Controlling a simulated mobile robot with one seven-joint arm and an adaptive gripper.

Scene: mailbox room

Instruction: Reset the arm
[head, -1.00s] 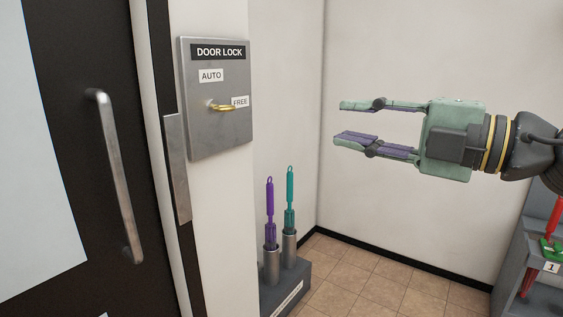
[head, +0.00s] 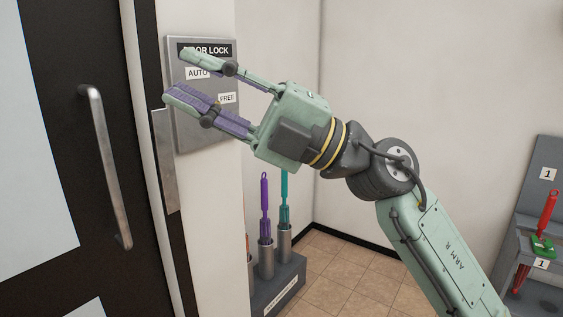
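My gripper (head: 177,77) is open and empty in the head view. Its fingers point left and slightly up, and in the picture they overlap the grey door lock panel (head: 190,140). I cannot tell whether they touch it. The panel carries the labels DOOR LOCK, AUTO and FREE. The gripper hides part of the panel, including the brass lever. My arm (head: 440,245) reaches up from the lower right.
A black door with a metal handle (head: 107,165) is at left. Purple (head: 264,205) and teal (head: 284,190) tools stand in metal holders on a grey base. A red-handled tool (head: 547,213) sits on a grey stand at right. Tiled floor between is clear.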

